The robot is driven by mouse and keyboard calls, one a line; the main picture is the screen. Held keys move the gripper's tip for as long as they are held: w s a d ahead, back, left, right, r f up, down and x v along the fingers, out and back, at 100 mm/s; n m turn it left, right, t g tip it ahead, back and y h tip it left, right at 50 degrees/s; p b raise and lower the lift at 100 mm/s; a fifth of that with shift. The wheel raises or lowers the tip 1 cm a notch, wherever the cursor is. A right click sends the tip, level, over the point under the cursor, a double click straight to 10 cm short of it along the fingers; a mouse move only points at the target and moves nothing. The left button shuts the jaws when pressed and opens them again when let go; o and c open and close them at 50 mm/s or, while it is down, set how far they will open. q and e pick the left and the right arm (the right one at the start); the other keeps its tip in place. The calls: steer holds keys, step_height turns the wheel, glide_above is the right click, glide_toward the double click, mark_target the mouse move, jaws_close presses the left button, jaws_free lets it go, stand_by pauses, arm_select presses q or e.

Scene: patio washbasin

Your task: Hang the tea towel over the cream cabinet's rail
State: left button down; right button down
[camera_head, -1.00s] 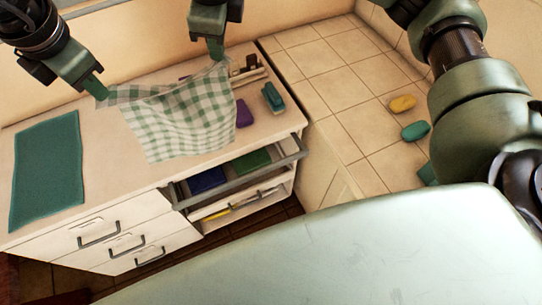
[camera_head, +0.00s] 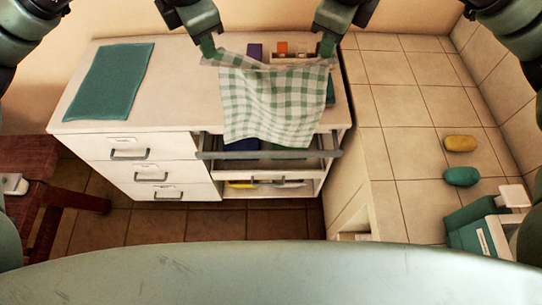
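The green-and-white checked tea towel (camera_head: 268,100) is stretched between my two grippers above the cream cabinet (camera_head: 178,85). My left gripper (camera_head: 210,52) is shut on its upper left corner, and my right gripper (camera_head: 327,47) is shut on its upper right corner. The towel hangs down toward the cabinet's front. Its lower edge reaches just above the grey rail (camera_head: 240,155) in this view. The rail runs across the open right bay. I cannot tell whether the towel touches the rail.
A teal mat (camera_head: 110,80) lies on the cabinet's left top. Drawers (camera_head: 150,172) are shut below it. Yellow soap (camera_head: 460,143) and green soap (camera_head: 461,176) lie on the tiled counter (camera_head: 405,130) at right. A teal-and-white dispenser (camera_head: 480,225) stands nearer. A dark red stool (camera_head: 45,180) is at left.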

step_height(320, 180, down, 3)
steer(key=b, duration=0.2)
steer(key=shift+d+f+b, duration=0.1)
steer(key=shift+b, duration=0.2)
steer(key=shift+a, duration=0.2)
steer(key=shift+f, duration=0.1)
